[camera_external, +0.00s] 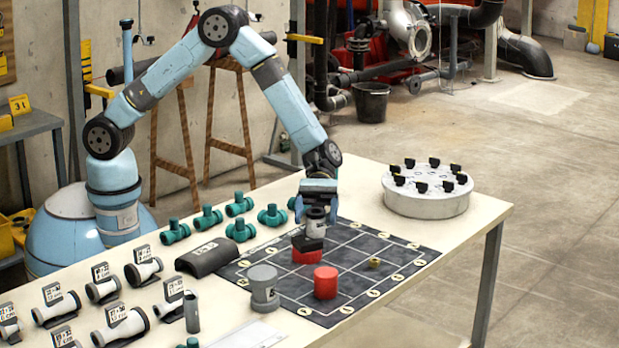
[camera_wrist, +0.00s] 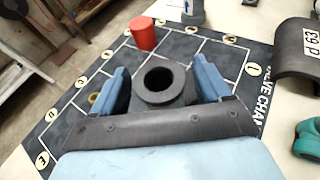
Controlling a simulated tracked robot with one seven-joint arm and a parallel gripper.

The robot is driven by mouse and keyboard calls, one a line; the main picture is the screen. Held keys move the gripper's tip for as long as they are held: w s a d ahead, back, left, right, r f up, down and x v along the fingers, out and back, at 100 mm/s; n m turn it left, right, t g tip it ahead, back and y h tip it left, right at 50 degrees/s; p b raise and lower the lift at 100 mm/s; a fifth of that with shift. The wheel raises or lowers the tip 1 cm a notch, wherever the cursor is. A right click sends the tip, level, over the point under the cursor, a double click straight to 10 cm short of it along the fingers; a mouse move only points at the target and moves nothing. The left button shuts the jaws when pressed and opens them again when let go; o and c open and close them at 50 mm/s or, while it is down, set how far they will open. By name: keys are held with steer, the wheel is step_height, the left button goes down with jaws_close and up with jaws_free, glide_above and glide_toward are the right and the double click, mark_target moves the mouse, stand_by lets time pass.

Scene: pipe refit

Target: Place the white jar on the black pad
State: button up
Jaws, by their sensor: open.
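My gripper (camera_external: 316,210) points down above the mat, with its blue fingers on either side of a pale grey-white jar (camera_external: 317,228). The jar has a dark collar and an open round mouth, which shows between the fingers (camera_wrist: 162,86) in the wrist view. The jar (camera_wrist: 160,97) looks upright. The fingers are apart. A small black pad (camera_external: 306,243) lies on top of a red block (camera_external: 303,257), just below and in front of the jar. Whether the jar rests on the pad or stands behind it I cannot tell; its bottom is partly hidden.
A dark gridded mat (camera_external: 350,287) holds a red cylinder (camera_external: 325,283), a grey lidded jar (camera_external: 264,287) and a brass piece (camera_external: 374,262). Several green fittings (camera_external: 240,204) and a dark curved shell (camera_external: 207,257) lie left. A round white holder (camera_external: 427,200) stands right.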

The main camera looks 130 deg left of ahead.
steer(key=shift+r, duration=0.1)
steer(key=v, duration=1.2)
steer(key=s+d+r+m+g+y, duration=0.4)
steer(key=s+d+r+m+g, duration=0.2)
steer(key=s+d+r+m, duration=0.85)
steer(key=s+d+r+m+t+y, duration=0.1)
steer(key=s+d+r+m+y, duration=0.1)
steer(key=s, duration=0.7)
steer(key=s+d+r+m+t+y, duration=0.1)
steer(key=s+d+r+m+y, duration=0.2)
steer(key=s+m, duration=0.2)
steer(key=s+d+r+m+t+y, duration=0.1)
steer(key=s+d+r+m+y, duration=0.1)
steer(key=s, duration=1)
steer(key=shift+s+d+r+m, duration=0.3)
steer(key=shift+s+d+m, duration=0.05)
steer(key=shift+m, duration=0.5)
